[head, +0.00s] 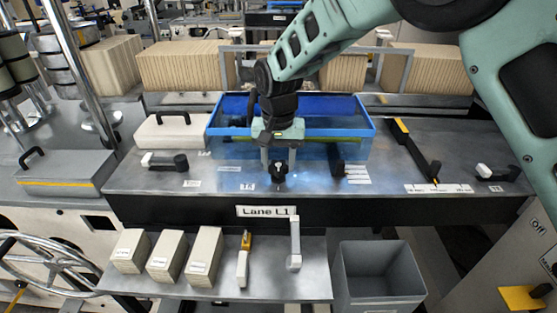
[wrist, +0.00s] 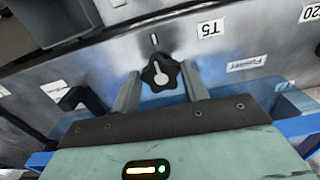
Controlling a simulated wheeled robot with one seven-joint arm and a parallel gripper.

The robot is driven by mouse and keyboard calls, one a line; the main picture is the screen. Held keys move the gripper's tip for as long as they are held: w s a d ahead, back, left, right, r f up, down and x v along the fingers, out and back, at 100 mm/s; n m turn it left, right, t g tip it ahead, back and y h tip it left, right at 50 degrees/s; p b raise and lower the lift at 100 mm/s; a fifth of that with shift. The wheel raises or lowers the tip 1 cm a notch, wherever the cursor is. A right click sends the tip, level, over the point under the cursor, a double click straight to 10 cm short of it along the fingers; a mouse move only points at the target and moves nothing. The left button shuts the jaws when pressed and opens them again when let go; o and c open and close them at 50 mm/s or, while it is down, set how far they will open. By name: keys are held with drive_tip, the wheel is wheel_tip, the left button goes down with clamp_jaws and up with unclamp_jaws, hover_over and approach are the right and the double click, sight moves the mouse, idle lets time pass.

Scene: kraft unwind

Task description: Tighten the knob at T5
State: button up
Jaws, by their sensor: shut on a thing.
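The knob (wrist: 160,73) is black and lobed, with a pale pointer mark on its face. It stands on the metal bench top beside the label T5 (wrist: 210,29), which lies upside down in the wrist view. In the head view the knob (head: 279,173) shows under my gripper (head: 278,162), near the front of the bench. My gripper points down from above, one finger on each side of the knob, and is shut on it. The fingers also show in the wrist view (wrist: 162,82). A small light slot (wrist: 154,39) lies in the metal just beyond the knob.
A blue-rimmed bin (head: 345,103) stands behind my gripper. A black-and-white lever (head: 165,161) lies to the left and a black handle (head: 338,166) to the right. A lower shelf (head: 270,285) holds several blocks; a grey bin (head: 381,301) stands beside it.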

sight(278, 166)
drive_tip(key=shift+w+a+r, duration=0.1)
drive_tip(key=shift+w+r, duration=0.05)
drive_tip(key=shift+r, duration=0.15)
drive_tip(key=o, duration=1)
drive_tip(key=shift+f, duration=0.15)
wheel_tip(278, 166, up, 17)
drive_tip(key=b, duration=0.3)
drive_tip(key=shift+r+b, duration=0.2)
drive_tip(key=shift+b, duration=0.1)
drive_tip(key=s+d+f+n, duration=0.3)
drive_tip(key=s+d+f, duration=0.1)
drive_tip(key=s, duration=0.6)
drive_tip(key=s+d+f+n, duration=0.2)
drive_tip(key=s+d+f, duration=0.3)
drive_tip(key=s, duration=0.6)
drive_tip(key=s+d+f+n+b, duration=0.1)
drive_tip(key=s+d+f+n, duration=0.2)
drive_tip(key=s, duration=0.7)
wheel_tip(278, 166, down, 2)
drive_tip(key=shift+s+d+n+y, duration=0.2)
drive_tip(key=shift+d+n+y, duration=0.1)
drive_tip(key=shift+d, duration=0.4)
